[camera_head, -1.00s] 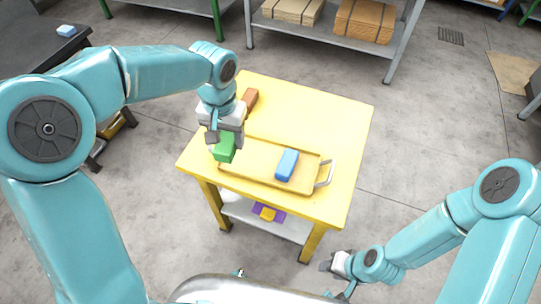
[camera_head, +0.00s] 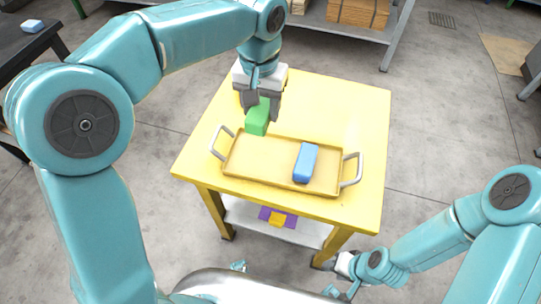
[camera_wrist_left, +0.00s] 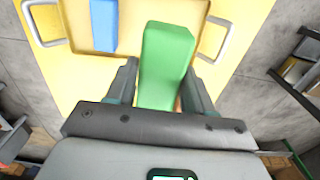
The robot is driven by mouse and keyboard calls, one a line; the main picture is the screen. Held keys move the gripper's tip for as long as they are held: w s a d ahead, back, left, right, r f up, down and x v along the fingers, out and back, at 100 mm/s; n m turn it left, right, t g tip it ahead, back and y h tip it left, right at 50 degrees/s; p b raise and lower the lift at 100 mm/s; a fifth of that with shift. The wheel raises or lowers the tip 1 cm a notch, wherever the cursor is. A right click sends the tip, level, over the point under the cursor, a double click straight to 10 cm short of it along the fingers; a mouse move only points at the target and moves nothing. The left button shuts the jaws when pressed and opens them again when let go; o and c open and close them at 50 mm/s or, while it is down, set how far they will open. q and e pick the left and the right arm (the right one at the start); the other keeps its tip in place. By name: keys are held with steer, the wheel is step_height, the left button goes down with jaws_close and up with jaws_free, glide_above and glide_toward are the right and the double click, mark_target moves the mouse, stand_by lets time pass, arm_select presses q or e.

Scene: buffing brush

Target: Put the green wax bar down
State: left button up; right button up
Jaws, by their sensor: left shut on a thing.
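The green wax bar (camera_head: 258,117) is held between the fingers of my left gripper (camera_head: 261,104), over the far left edge of the tray. In the left wrist view the green bar (camera_wrist_left: 166,60) fills the gap between both fingers of my left gripper (camera_wrist_left: 165,85). A yellow tray (camera_head: 265,172) with two grey handles lies on the yellow table (camera_head: 350,115). A blue bar (camera_head: 306,162) lies in the tray's right half; it also shows in the left wrist view (camera_wrist_left: 103,25). My right gripper (camera_head: 338,265) is low in front of the table, too small to read.
The left half of the tray is bare. The table's far right part is clear. Purple and yellow items (camera_head: 278,218) lie on the lower shelf. A grey rack with a cardboard box (camera_head: 358,14) stands behind, and a dark bench (camera_head: 25,55) stands at the left.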

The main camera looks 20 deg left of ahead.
mark_target(263, 118)
arm_select(q)
step_height(263, 118, down, 16)
steer(key=b, duration=0.2)
steer(key=shift+d+r+b, duration=0.15)
steer(key=shift+r+b, duration=0.1)
steer(key=shift+b, duration=0.15)
arm_select(e)
step_height(263, 118, down, 4)
steer(key=shift+s+d+r, duration=0.1)
steer(key=shift+d+r, duration=0.05)
steer(key=shift+r, duration=0.1)
arm_select(q)
steer(key=shift+f, duration=0.15)
steer(key=o, duration=1.1)
steer(key=shift+o, duration=0.2)
arm_select(e)
steer(key=shift+f, duration=0.1)
arm_select(q)
steer(key=shift+w+r, duration=0.1)
steer(key=shift+r, duration=0.25)
step_height(263, 118, up, 12)
steer(key=p, duration=0.2)
steer(key=shift+f+p, duration=0.2)
steer(key=shift+p, duration=0.1)
arm_select(e)
step_height(263, 118, up, 3)
steer(key=shift+f, duration=0.1)
